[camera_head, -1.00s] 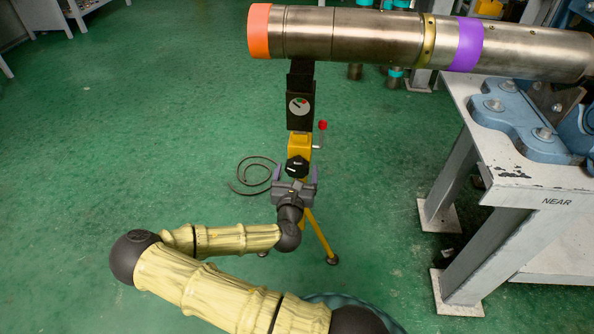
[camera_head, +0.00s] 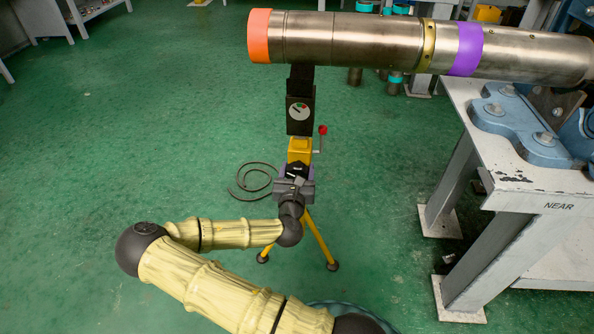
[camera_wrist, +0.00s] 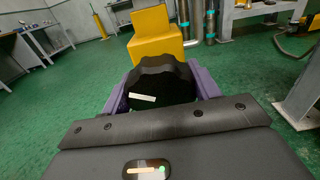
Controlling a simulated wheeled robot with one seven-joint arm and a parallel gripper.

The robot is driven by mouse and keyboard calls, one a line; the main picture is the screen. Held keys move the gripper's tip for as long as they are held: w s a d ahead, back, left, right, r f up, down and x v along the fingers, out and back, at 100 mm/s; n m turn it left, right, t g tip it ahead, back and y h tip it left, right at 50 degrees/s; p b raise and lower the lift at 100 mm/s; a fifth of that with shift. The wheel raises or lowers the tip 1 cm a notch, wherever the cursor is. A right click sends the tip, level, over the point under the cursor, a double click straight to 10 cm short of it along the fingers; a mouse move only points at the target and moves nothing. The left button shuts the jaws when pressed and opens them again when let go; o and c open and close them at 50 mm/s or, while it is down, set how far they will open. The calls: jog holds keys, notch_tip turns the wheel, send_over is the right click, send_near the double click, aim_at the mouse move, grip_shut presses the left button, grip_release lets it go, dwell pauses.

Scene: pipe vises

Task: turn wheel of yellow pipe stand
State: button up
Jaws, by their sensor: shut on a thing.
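The yellow pipe stand (camera_head: 299,150) stands on the green floor with splayed yellow legs. Its black top with a round gauge (camera_head: 299,111) sits beneath the steel pipe (camera_head: 345,39). The black lobed wheel (camera_head: 295,169) is on the stand's near side, below the yellow block. In the wrist view the wheel (camera_wrist: 160,84) fills the space between my purple fingers, with a white mark on its face. My gripper (camera_head: 296,178) is shut on the wheel. The wheel's far side is hidden.
A grey workbench (camera_head: 530,185) with a blue vise (camera_head: 520,125) stands at the right and carries the pipe. A small red-knobbed crank (camera_head: 322,131) sticks out right of the stand. A coiled cable (camera_head: 255,181) lies left.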

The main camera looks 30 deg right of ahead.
jog(key=shift+m, duration=0.3)
jog(key=m+p, duration=0.3)
jog(key=shift+r+m, duration=0.1)
jog(key=shift+m, duration=0.3)
jog(key=m+p, duration=0.2)
jog(key=m, duration=0.1)
jog(key=shift+m, duration=0.3)
jog(key=m+p, duration=0.2)
jog(key=m, duration=0.2)
jog(key=shift+m, duration=0.3)
jog(key=m+p, duration=0.2)
jog(key=m, duration=0.2)
jog(key=shift+s+m+p, duration=0.1)
jog(key=shift+m+p, duration=0.2)
jog(key=m+p, duration=0.1)
jog(key=m, duration=0.1)
jog(key=m+p, duration=0.1)
jog(key=m, duration=0.1)
jog(key=shift+f+m, duration=0.2)
jog(key=shift+m, duration=0.1)
jog(key=m+p, duration=0.1)
jog(key=m, duration=0.3)
jog(key=shift+p, duration=0.4)
jog(key=m+p, duration=0.2)
jog(key=m, duration=0.3)
jog(key=shift+m, duration=0.4)
jog(key=shift+a+f+m+p, duration=0.15)
jog(key=shift+m+p, duration=0.4)
jog(key=shift+m, duration=1.05)
